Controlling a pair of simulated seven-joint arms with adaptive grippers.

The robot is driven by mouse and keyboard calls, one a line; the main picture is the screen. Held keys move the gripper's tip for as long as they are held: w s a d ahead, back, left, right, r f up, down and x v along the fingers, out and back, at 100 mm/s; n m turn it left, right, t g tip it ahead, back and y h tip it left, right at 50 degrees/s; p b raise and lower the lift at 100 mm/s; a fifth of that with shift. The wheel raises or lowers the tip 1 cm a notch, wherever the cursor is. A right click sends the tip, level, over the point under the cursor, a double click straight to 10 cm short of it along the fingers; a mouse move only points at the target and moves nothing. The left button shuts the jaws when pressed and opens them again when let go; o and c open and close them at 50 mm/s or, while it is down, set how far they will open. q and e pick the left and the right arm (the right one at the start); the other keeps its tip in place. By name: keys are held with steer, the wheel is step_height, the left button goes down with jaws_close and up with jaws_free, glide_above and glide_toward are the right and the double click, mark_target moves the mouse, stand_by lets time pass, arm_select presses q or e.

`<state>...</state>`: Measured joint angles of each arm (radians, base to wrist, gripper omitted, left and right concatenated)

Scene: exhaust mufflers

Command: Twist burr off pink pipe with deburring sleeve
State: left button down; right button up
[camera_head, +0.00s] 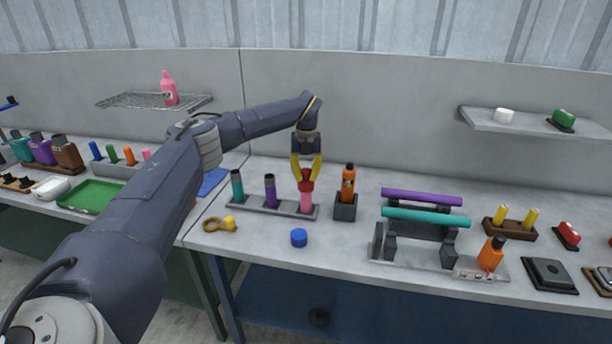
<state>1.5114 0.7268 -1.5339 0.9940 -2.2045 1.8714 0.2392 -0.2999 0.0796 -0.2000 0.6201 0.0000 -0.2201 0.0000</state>
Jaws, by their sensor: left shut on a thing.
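The pink pipe (306,204) stands upright at the right end of a grey rack (240,205) on the bench. A red piece, apparently the deburring sleeve (307,185), sits at the top of the pink pipe. My left gripper (306,177), with yellow fingers, points down and is shut on the red sleeve. The pipe's top edge and any burr are hidden by the sleeve and fingers. A teal pipe (237,185) and a purple pipe (270,191) stand in the same rack. My right gripper is not in view.
An orange bottle (348,184) in a dark holder stands close right of the rack. A blue cap (299,238) and a yellow-brown ring tool (219,225) lie in front. A stand with purple and teal tubes (428,216) is further right.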

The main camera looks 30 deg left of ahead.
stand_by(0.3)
arm_select(q)
steer(key=m, duration=1.1)
stand_by(0.4)
steer(key=n, duration=0.4)
steer(key=shift+n, duration=0.4)
steer(key=n, duration=0.6)
